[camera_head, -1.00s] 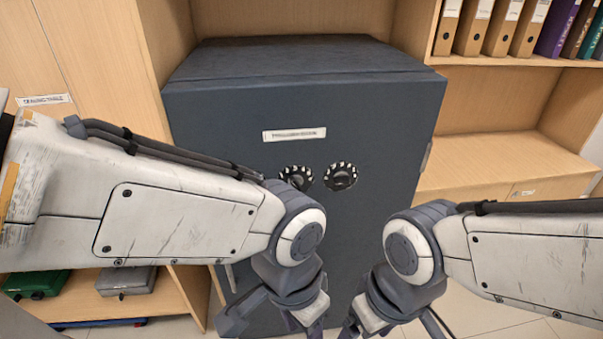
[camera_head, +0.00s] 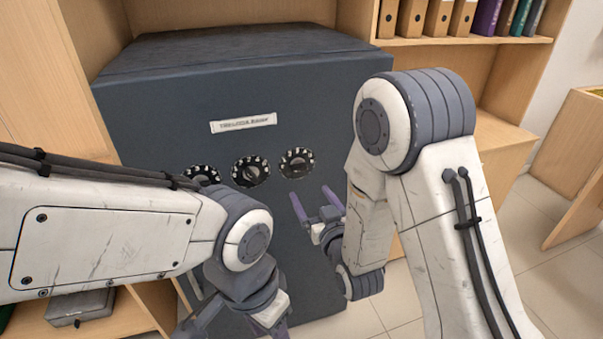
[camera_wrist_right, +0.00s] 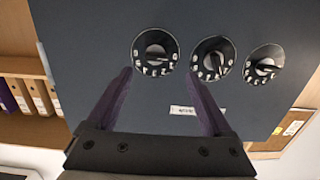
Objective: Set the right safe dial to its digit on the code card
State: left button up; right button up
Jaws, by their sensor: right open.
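The right safe dial (camera_head: 297,163) is a black round dial with white marks on the front of the dark safe (camera_head: 330,110). In the upside-down right wrist view it is the leftmost dial (camera_wrist_right: 155,52), its digits too small to read surely. My right gripper (camera_head: 314,200) is open and empty, below and right of that dial, apart from it. In the wrist view its purple fingers (camera_wrist_right: 159,74) flank the dial's lower part in the picture. My left gripper (camera_head: 268,322) is at the bottom edge, partly cut off. I cannot make out a code card.
The middle dial (camera_head: 251,171) and left dial (camera_head: 203,175) sit beside it; my left arm partly covers the left one. A white label (camera_head: 243,123) with unreadable text is above them. Shelves with binders (camera_head: 437,17) stand right of the safe. Tiled floor is open at the right.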

aim_at(300, 169)
jog(key=shift+t, duration=0.4)
jog(key=x, duration=0.3)
jog(key=p+x, duration=0.1)
jog(key=x, duration=0.6)
jog(key=shift+w+d+r, duration=0.15)
jog(key=shift+w+d, duration=0.05)
jog(key=shift+w, duration=0.1)
